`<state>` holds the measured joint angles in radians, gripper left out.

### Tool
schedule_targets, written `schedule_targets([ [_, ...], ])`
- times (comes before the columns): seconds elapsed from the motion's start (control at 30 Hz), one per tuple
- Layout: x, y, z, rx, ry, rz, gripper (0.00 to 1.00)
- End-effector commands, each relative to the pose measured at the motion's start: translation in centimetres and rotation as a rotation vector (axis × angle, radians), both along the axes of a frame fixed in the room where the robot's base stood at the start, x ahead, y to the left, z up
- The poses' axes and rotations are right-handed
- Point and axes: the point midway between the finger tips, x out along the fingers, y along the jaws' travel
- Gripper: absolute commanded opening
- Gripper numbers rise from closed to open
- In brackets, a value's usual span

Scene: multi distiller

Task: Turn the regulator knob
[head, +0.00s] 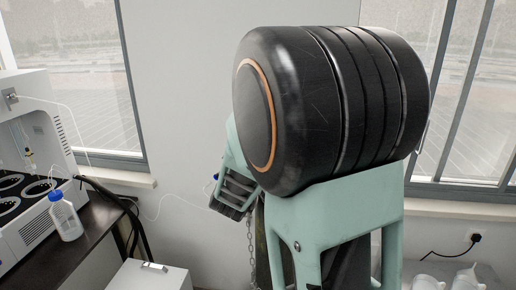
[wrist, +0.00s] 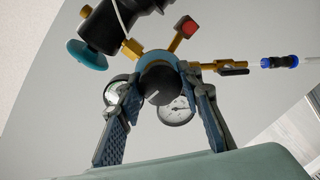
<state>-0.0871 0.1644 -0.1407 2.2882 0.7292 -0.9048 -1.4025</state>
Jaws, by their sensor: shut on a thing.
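The regulator knob (wrist: 159,86) is black and round with a light mark on its face, in the middle of the wrist view. It sits on a brass-coloured regulator with a blue ring behind the knob. My gripper (wrist: 163,76) has one finger on each side of the knob and is shut on it. Another gauge (wrist: 116,93) is on the left, partly behind the left finger. In the head view my arm hides the knob, and part of my gripper (head: 232,190) shows.
A black valve part with a teal disc (wrist: 87,55) and a red knob (wrist: 189,27) are close above the fingers. A blue-ended tube fitting (wrist: 279,62) runs right. The head view shows a chain (head: 250,240), a white box (head: 150,275) and a bottle (head: 66,217) on the left bench.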

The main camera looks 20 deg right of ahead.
Motion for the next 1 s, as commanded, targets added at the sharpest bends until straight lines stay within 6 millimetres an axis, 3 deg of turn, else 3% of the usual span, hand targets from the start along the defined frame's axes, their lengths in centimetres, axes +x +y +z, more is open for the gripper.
schedule_targets([
  [0.6, 0.02, -0.04, 0.09, -0.037, 0.023, -0.001, 0.09],
  [0.63, 0.02, -0.04, 0.09, -0.037, 0.023, -0.001, 0.34],
  [0.7, 0.02, -0.04, 0.09, -0.037, 0.023, -0.001, 0.42],
  [0.8, 0.01, -0.03, 0.07, -0.036, 0.023, -0.001, 0.52],
  [1.0, 0.01, -0.01, 0.04, -0.036, 0.023, -0.001, 0.52],
])
